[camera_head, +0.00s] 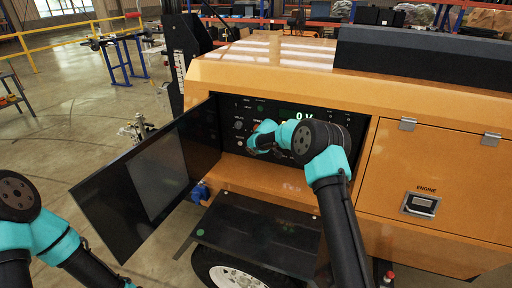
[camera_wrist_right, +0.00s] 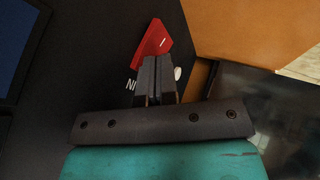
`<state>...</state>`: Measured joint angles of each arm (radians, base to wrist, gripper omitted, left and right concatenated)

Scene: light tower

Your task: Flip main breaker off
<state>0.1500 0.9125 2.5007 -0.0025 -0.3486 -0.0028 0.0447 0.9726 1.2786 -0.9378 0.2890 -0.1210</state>
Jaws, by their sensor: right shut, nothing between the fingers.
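The main breaker looks to be the red handle (camera_wrist_right: 152,38) with a white mark, seen in the right wrist view on the dark control panel (camera_head: 238,106). My right gripper (camera_wrist_right: 157,62) is shut and empty, its fingertips overlapping the handle's lower edge; I cannot tell whether they touch. The fingers hide part of a white label beside it. In the head view my right arm reaches into the open compartment and covers the breaker area. The panel's green display (camera_head: 304,115) reads 0 V. My left gripper is out of view; only its arm shows at lower left.
The black compartment door (camera_head: 150,175) stands open at the left. The orange housing (camera_head: 430,165) with an ENGINE latch (camera_head: 421,204) is at the right. A black fender (camera_head: 258,235) and wheel (camera_head: 232,277) lie below. Open floor lies at the left.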

